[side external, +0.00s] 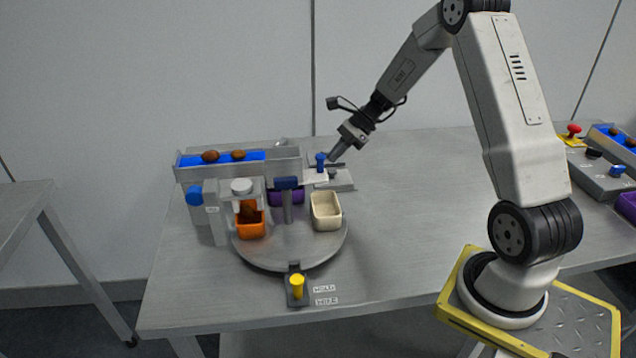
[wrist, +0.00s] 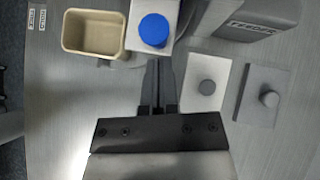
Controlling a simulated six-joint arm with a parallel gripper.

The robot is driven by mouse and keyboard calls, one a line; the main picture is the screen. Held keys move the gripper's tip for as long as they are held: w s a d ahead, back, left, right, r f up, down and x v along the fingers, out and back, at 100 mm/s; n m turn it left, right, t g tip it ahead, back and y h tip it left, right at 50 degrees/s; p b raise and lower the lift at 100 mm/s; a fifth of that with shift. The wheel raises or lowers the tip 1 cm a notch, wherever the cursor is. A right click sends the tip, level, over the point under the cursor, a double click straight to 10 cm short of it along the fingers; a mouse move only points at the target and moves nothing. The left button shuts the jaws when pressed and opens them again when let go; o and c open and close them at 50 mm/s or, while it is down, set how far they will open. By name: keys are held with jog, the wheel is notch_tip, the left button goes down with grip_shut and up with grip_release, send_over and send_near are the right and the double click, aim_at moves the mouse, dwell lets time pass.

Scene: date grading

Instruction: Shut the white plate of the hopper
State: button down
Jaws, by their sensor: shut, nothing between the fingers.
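A white plate with a blue knob (wrist: 153,31) on top shows at the top of the wrist view. In the side external view the white plate (side external: 313,174) sticks out at the right end of the grey feeder housing (side external: 285,165), with its blue knob (side external: 320,158) upright. My gripper (side external: 332,158) is shut and empty, pointing down to the left, just right of the knob. In the wrist view its fingers (wrist: 158,65) lie together just below the knob and plate; I cannot tell whether they touch. How far the plate sits inside the housing is hidden.
A round turntable (side external: 285,262) carries a cream bin (side external: 326,212), an orange bin (side external: 250,226) and a purple bin (side external: 287,196). A white plate with a grey knob (wrist: 207,88) and a grey block with a knob (wrist: 266,97) lie right of my fingers. The table's right middle is clear.

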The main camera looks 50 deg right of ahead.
jog(key=d+f+v, duration=0.1)
jog(key=v, duration=1.1)
jog(key=shift+s+f, duration=0.15)
jog(key=shift+s, duration=0.25)
jog(key=shift+d, duration=0.1)
jog(key=s+a+f+n+h, duration=0.2)
jog(key=s+a+n, duration=0.1)
jog(key=a+n, duration=0.5)
jog(key=s+a+f+n+g+h, duration=0.1)
jog(key=s+a+f+n+h, duration=0.1)
jog(key=a+n, duration=0.6)
jog(key=s+a+f+n+g+h, duration=0.1)
jog(key=s+a+f+n+h, duration=0.1)
jog(key=s+a+n, duration=0.3)
jog(key=a+n+h, duration=0.1)
jog(key=a+n, duration=0.2)
jog(key=a, duration=0.2)
jog(key=shift+a+h, duration=0.2)
jog(key=shift+h, duration=0.2)
